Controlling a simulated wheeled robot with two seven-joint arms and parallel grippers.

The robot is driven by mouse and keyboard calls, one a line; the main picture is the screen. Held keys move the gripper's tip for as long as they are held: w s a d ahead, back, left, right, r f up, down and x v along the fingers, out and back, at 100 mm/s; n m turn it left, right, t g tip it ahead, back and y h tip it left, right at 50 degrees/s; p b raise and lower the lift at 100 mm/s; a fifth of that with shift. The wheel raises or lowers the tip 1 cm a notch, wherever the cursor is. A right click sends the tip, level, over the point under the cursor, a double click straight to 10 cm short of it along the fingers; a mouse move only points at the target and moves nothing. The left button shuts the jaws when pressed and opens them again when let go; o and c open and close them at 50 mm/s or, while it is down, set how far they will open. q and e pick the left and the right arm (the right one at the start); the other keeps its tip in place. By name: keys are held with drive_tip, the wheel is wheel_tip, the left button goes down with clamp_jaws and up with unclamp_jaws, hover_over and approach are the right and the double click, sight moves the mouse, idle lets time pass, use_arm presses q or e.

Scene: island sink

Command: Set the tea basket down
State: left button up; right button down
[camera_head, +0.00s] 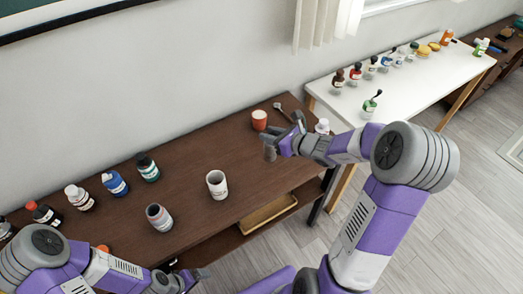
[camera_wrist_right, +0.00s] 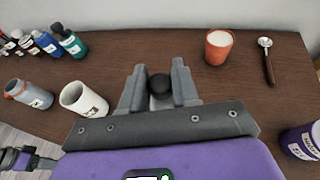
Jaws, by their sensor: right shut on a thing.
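My right gripper (camera_head: 271,144) is over the right part of the dark brown table (camera_head: 190,150), near the orange-red cup. In the right wrist view, its two fingers (camera_wrist_right: 158,88) are shut on a dark, rounded thing (camera_wrist_right: 159,83), which I take to be the tea basket. Most of it is hidden between the fingers, and its gap to the table cannot be told. A white mug (camera_head: 217,187) stands left of the gripper, and it shows in the wrist view (camera_wrist_right: 83,99). My left gripper (camera_head: 180,281) is low at the table's front, its fingers unclear.
The orange-red cup (camera_wrist_right: 219,47) and a spoon-like tool (camera_wrist_right: 267,60) lie beyond the gripper to the right. A grey jar (camera_head: 159,217) and several bottles (camera_head: 115,184) stand at left. A purple-labelled container (camera_wrist_right: 301,141) is at right. Bare tabletop lies between mug and cup.

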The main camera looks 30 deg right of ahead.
sight(270, 147)
drive_tip(key=shift+f+b, duration=0.9)
drive_tip(key=shift+f, duration=2.25)
drive_tip(key=shift+f, duration=0.1)
drive_tip(key=c, duration=1.3)
unclamp_jaws()
drive_tip(key=shift+f, duration=0.15)
drive_tip(key=o, duration=0.5)
drive_tip(key=shift+r, duration=0.2)
